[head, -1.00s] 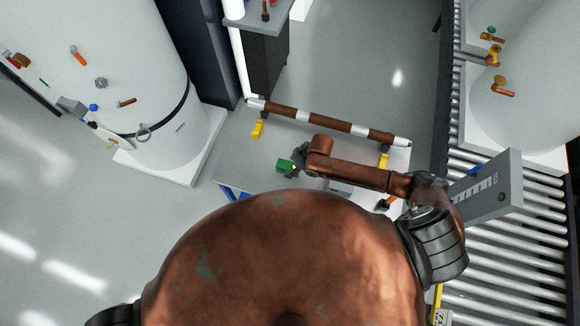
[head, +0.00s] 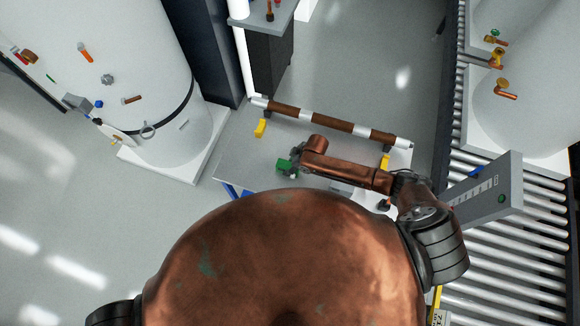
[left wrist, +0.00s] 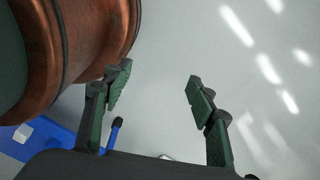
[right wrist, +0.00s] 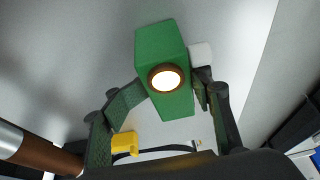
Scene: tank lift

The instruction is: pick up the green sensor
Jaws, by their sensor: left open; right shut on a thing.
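The green sensor (right wrist: 163,50) is a green box with a round, glowing lens in a brown ring, large in the right wrist view. My right gripper (right wrist: 165,100) is shut on it, with a finger at each side. In the head view the green sensor (head: 284,165) shows small at the tip of my right gripper (head: 296,160), over the grey table; whether it touches the tabletop cannot be told. My left gripper (left wrist: 155,90) is open and empty over the floor, and it is not seen in the head view.
A roller conveyor (head: 490,250) and a grey panel (head: 487,190) are at right. A white tank (head: 110,60) with fittings stands at left. Open floor lies at lower left.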

